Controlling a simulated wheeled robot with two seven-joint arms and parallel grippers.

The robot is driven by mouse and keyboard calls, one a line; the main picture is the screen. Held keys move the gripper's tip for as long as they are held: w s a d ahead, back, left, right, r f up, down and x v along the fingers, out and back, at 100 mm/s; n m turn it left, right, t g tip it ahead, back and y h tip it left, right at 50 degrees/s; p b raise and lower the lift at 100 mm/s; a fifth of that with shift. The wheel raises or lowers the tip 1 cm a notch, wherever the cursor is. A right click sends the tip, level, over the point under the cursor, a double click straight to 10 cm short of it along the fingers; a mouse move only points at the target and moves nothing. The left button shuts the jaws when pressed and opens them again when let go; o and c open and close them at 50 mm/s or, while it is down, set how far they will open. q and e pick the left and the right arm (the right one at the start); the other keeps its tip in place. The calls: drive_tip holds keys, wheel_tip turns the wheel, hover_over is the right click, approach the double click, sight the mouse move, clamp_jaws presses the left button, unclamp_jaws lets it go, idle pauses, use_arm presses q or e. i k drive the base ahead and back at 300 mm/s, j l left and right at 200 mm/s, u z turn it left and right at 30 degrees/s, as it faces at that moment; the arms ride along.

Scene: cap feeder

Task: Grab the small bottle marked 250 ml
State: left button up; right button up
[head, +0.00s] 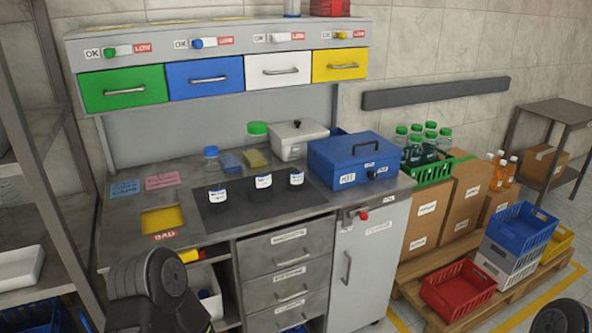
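Labelled bottles stand on a dark mat on the counter in the head view. The left one (212,170) has a blue cap. The middle one (258,145) looks taller and has a green cap. The right one (296,179) looks smaller, in front of a white lidded container; its top is hard to make out. Each has a white label low on its front, too small to read, so I cannot tell which is marked 250 ml. Dark parts of my arms show at the bottom left and bottom right corner; neither gripper's fingers are in view.
A blue case (352,162) stands right of the bottles, beside the white container (298,138). A yellow opening (162,220) marked BAD is at the counter's left. Coloured drawers (208,78) hang above. Cartons and crates (458,292) stand on a pallet at right.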

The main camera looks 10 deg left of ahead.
sight(295, 160)
drive_tip(key=i+l+u, duration=0.1)
drive_tip(key=i+l, duration=0.35)
drive_tip(key=l, duration=0.2)
drive_tip(key=i+l+u, duration=0.15)
drive_tip(key=i+l, duration=0.3)
drive_tip(key=l, duration=0.25)
drive_tip(key=i+l+u, duration=0.15)
drive_tip(key=l, duration=0.2)
drive_tip(key=i+l, duration=0.25)
drive_tip(key=l, duration=0.15)
drive_tip(key=i+l+u, duration=0.15)
drive_tip(key=l, duration=0.2)
drive_tip(key=i+l+u, duration=0.1)
drive_tip(key=l, duration=0.35)
drive_tip(key=i, duration=0.1)
